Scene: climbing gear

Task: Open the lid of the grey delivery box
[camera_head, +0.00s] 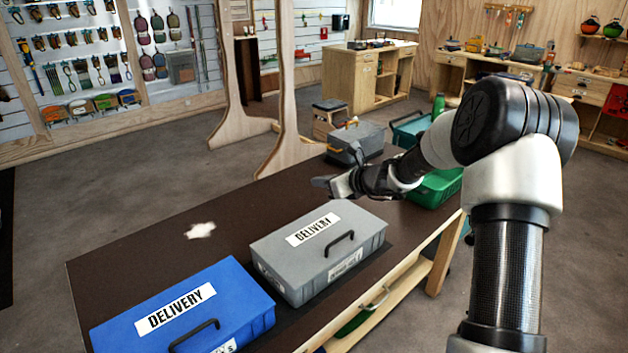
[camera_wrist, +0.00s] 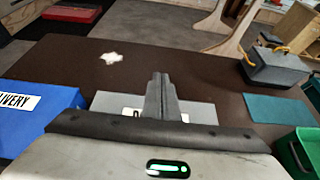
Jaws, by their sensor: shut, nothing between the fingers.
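The grey delivery box (camera_head: 322,246) sits on the dark table top with its lid down. It has a white DELIVERY label on the lid and a black handle at the front. My gripper (camera_head: 322,183) is above the far side of the box, apart from it, with its fingers together and empty. In the wrist view my gripper (camera_wrist: 160,80) points out over the table, and the grey box (camera_wrist: 105,102) shows only in part behind the fingers and the wrist housing.
A blue DELIVERY box (camera_head: 190,312) stands left of the grey one. A grey toolbox with an orange handle (camera_head: 355,140) and a green crate (camera_head: 436,187) are farther back on the right. A white patch (camera_head: 200,230) lies on the table (camera_head: 120,262), whose left part is otherwise clear.

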